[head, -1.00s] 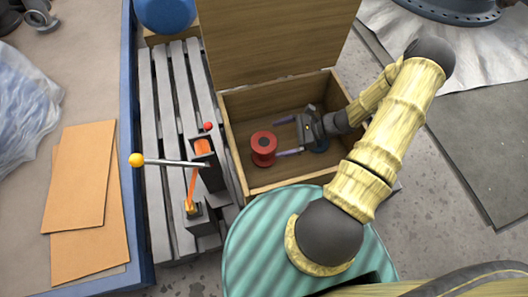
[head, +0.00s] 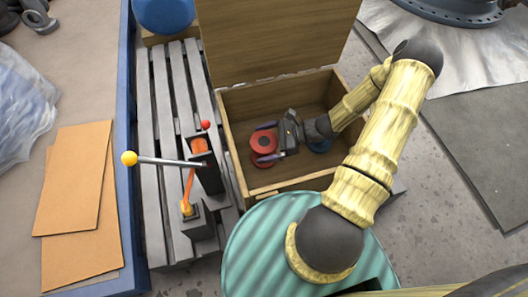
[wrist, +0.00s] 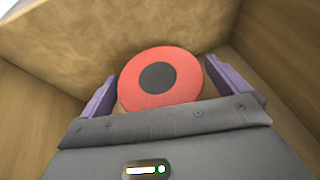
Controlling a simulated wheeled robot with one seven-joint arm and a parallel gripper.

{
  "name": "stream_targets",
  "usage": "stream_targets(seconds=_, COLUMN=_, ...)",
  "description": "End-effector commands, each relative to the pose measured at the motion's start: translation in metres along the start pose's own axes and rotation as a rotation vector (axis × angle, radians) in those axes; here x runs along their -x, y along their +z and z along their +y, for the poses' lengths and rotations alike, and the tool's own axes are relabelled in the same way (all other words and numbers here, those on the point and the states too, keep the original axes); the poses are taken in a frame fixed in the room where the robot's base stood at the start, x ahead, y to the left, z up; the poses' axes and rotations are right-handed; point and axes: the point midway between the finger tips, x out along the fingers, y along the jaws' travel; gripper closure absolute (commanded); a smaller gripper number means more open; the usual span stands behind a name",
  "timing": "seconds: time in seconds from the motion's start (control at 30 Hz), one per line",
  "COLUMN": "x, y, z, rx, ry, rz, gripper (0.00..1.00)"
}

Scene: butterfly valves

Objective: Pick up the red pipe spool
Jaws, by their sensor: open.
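The red pipe spool (head: 263,142) stands inside the open wooden crate, in its left part. In the wrist view its round red flange with a dark centre (wrist: 160,84) faces the camera, between the two purple fingers. My gripper (head: 265,143) is open, with one finger on each side of the spool. It also shows at the bottom of the wrist view (wrist: 160,92). Whether the fingers touch the spool cannot be told. The spool's lower part is hidden.
The wooden crate (head: 237,163) has its lid (head: 275,40) raised at the back. Left of the crate, a lever mechanism with a yellow knob (head: 129,158) stands on a grey slatted pallet (head: 160,215).

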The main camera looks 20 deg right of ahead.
Motion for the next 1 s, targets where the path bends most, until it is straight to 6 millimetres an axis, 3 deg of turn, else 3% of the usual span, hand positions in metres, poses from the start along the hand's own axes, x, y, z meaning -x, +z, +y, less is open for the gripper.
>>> stream_targets(seconds=0.5, x=0.0004, y=0.0007, z=-0.0001, rx=0.0, ry=0.0, rz=0.0, gripper=0.02)
stream_targets(seconds=0.8, x=0.0004, y=0.0006, z=-0.0002, rx=0.0, ry=-0.001, rz=0.0, gripper=0.61)
stream_targets(seconds=1.0, x=0.0005, y=0.0017, z=-0.0002, rx=0.001, ry=0.0, rz=-0.002, gripper=0.63)
